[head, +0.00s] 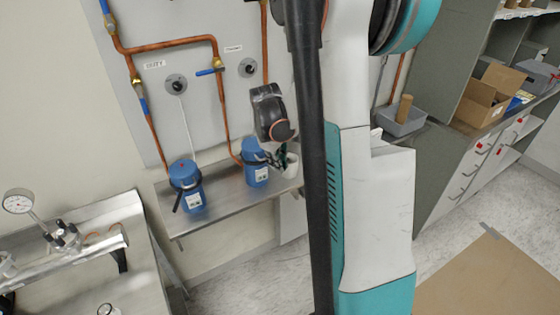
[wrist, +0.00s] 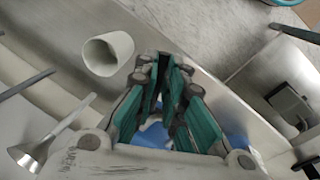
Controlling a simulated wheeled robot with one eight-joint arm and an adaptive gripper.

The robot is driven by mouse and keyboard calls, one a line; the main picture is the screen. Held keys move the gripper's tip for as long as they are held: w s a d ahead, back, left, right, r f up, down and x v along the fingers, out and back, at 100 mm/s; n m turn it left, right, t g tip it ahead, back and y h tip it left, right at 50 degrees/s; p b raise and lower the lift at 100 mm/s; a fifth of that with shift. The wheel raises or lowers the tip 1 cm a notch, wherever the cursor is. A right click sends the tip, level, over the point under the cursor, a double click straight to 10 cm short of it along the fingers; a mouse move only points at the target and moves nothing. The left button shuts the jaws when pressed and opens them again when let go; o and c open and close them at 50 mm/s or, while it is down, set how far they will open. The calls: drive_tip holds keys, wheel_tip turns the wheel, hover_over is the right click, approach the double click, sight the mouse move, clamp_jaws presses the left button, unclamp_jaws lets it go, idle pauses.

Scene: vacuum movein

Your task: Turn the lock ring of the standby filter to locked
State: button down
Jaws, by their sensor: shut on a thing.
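Two blue filter canisters stand on a steel shelf. The right one, the standby filter (head: 256,176), is under the smaller wall label, whose text is hard to read. My gripper (head: 272,157) is at its upper right side, at the height of its lock ring. In the wrist view my gripper (wrist: 168,88) has its teal-padded fingers close together, with the blue filter (wrist: 154,135) behind and below them. The fingers are shut on the lock ring's handle, which they mostly hide. The ring's exact angle cannot be told. The left filter (head: 188,190) has a dark handle pointing down-left.
A white cup (wrist: 108,52) stands close beside my fingers. A metal funnel (wrist: 30,154) lies nearby in the wrist view. Copper pipes (head: 170,44) with blue-handled valves run above the steel shelf (head: 222,203). A gauge bench (head: 120,205) stands left.

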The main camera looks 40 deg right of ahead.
drive_tip(key=c, duration=1.7)
unclamp_jaws()
drive_tip(key=shift+o, duration=0.2)
drive_tip(key=shift+r, duration=0.1)
wheel_tip(320, 180, up, 12)
drive_tip(key=a, duration=0.2)
drive_tip(key=shift+s+a+f, duration=0.15)
drive_tip(key=shift+s+f, duration=0.05)
